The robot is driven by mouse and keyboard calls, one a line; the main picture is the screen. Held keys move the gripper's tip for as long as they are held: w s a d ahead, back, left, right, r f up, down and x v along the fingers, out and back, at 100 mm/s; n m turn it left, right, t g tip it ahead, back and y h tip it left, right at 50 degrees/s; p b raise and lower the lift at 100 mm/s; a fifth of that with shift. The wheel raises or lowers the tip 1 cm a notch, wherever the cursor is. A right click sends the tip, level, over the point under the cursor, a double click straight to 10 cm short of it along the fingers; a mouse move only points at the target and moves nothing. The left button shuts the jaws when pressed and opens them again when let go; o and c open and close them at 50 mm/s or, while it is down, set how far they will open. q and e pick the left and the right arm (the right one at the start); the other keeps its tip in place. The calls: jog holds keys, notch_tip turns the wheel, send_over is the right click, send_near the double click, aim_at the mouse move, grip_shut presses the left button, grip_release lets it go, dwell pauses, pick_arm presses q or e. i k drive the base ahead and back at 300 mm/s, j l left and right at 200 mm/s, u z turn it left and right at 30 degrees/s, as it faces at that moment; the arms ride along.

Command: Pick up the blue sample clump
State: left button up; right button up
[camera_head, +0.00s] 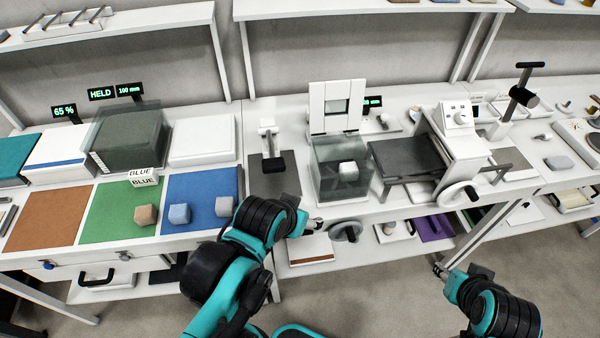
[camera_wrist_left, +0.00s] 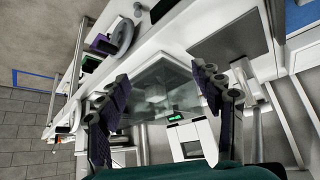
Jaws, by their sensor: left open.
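The blue sample clump (camera_head: 180,214) is a small faceted block on the blue mat (camera_head: 203,184), near its front left. My left gripper (camera_head: 317,224) is right of it, at the bench front below the clear hopper, and apart from it. In the left wrist view, my left gripper (camera_wrist_left: 163,88) is open and empty, with its fingers spread before the clear hopper box (camera_wrist_left: 160,92). The blue clump is not recognisable there. My right gripper (camera_head: 439,268) is low at the right, in front of the bench; its jaws are too small to read.
A grey-brown clump (camera_head: 223,206) sits right of the blue one. A tan clump (camera_head: 146,214) is on the green mat (camera_head: 110,215). The clear hopper (camera_head: 325,185) holds a pale block (camera_head: 348,171). A round handwheel (camera_head: 346,231) juts from the bench front.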

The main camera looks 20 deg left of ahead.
aim_at(179, 214)
jog(key=u, duration=2.1)
jog(key=l+z, duration=0.3)
jog(key=l, duration=0.25)
jog(key=i, duration=0.45)
